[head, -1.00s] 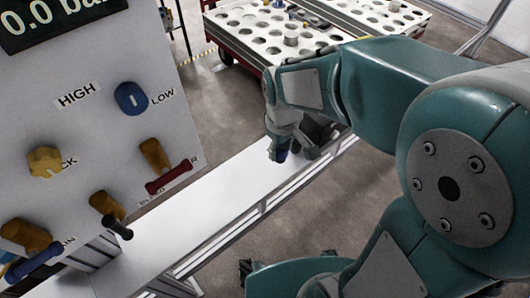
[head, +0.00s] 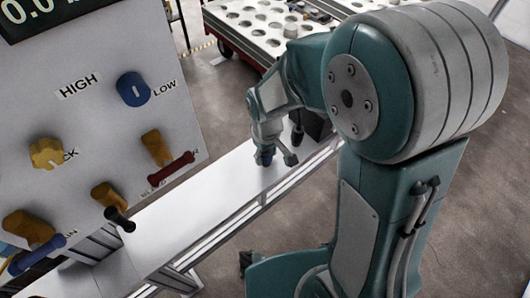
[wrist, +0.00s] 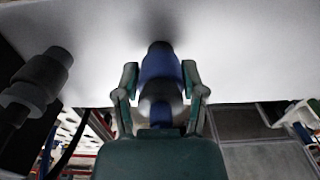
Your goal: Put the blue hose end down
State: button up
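The blue hose end (wrist: 160,66) sits between the two fingers of my gripper (wrist: 160,80), with grey parts at its tip and lower down. The fingers press close on both sides of it. Its tip points at the white bench top (wrist: 235,45) and is at or just above it; I cannot tell if it touches. In the head view my gripper (head: 270,150) is low over the bench (head: 195,205), with the blue of the hose end (head: 264,159) showing at its tip.
A dark grey fitting (wrist: 40,78) stands left of my gripper in the wrist view. The panel (head: 75,120) with a blue knob (head: 133,89) and yellow knobs (head: 46,153) is left. A cart (head: 265,25) with round holes is behind. The bench's near stretch is clear.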

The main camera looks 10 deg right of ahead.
jog(key=shift+o, duration=0.9)
jog(key=shift+d, duration=0.35)
jog(key=shift+a+r, duration=0.2)
jog(key=shift+r, duration=0.05)
notch_tip(320, 180, up, 12)
jog(key=s+d+r+m+t, duration=0.5)
jog(key=s+d+r, duration=0.3)
jog(key=s+d, duration=0.3)
jog(key=shift+s+m+t, duration=0.3)
jog(key=shift+s+m, duration=0.6)
